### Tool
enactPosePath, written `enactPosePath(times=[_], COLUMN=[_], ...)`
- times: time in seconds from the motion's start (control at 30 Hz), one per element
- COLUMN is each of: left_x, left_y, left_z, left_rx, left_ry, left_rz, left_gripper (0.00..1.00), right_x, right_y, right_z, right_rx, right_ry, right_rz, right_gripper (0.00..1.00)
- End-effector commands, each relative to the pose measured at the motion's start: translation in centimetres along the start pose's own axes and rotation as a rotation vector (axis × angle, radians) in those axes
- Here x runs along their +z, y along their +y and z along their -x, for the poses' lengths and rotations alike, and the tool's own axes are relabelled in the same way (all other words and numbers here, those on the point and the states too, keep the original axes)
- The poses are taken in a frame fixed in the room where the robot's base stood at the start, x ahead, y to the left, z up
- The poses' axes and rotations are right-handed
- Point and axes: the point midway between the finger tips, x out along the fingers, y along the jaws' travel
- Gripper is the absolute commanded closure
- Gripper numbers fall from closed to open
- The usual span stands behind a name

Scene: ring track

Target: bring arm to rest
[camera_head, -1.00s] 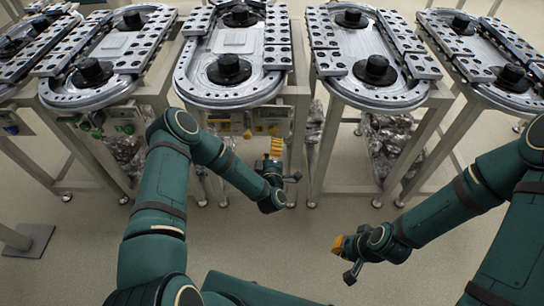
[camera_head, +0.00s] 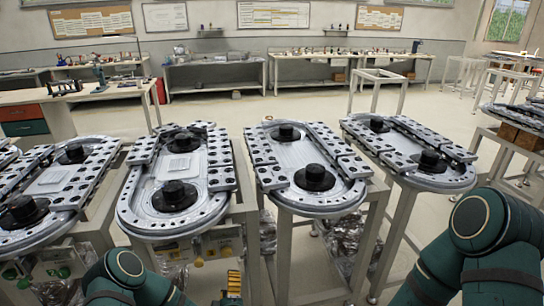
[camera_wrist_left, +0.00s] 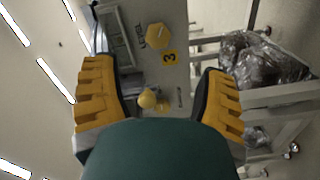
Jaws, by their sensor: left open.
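My left gripper (camera_head: 234,284) shows at the bottom edge of the head view, in front of and below the second ring track (camera_head: 140,220) from the left. Only its yellow finger pads show there. In the left wrist view its two yellow fingers (camera_wrist_left: 160,105) stand wide apart with nothing between them. Beyond them is a grey panel (camera_wrist_left: 160,18) with yellow labels and a yellow knob (camera_wrist_left: 147,98). My right arm comes in at the lower right of the head view, and its gripper is out of the frame.
Several ring tracks on metal stands line up ahead, including one at centre (camera_head: 310,200) and one on the right (camera_head: 455,185). Plastic-wrapped bundles (camera_wrist_left: 250,65) sit beneath. Workbenches (camera_head: 215,70) stand along the back wall, with open floor (camera_head: 240,110) before them.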

Motion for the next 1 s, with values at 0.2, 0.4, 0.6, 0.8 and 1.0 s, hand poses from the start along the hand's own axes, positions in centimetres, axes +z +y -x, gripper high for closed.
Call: enactPosePath(times=[0.2,0.4,0.6,0.8,1.0], left_x=[3.8,5.7,4.5,2.4,1.7], left_y=[-0.2,-1.8,-2.9,-2.9,-2.9], left_z=[2.3,8.1,16.0,21.8,23.6], left_rx=[-0.129,-0.289,-0.442,-0.541,-0.569], left_ry=[-0.345,-0.745,-1.117,-1.361,-1.434], left_rz=[-0.217,-0.480,-0.688,-0.783,-0.802], left_gripper=[0.28,0.28,0.28,0.28,0.28], right_x=[0.0,0.0,0.0,0.0,0.0], right_y=[0.0,0.0,0.0,0.0,0.0], right_z=[0.0,0.0,0.0,0.0,0.0], right_rx=[0.000,0.000,0.000,0.000,0.000], right_ry=[0.000,0.000,0.000,0.000,0.000], right_rz=[0.000,0.000,0.000,0.000,0.000], right_gripper=[1.00,1.00,1.00,1.00,1.00])
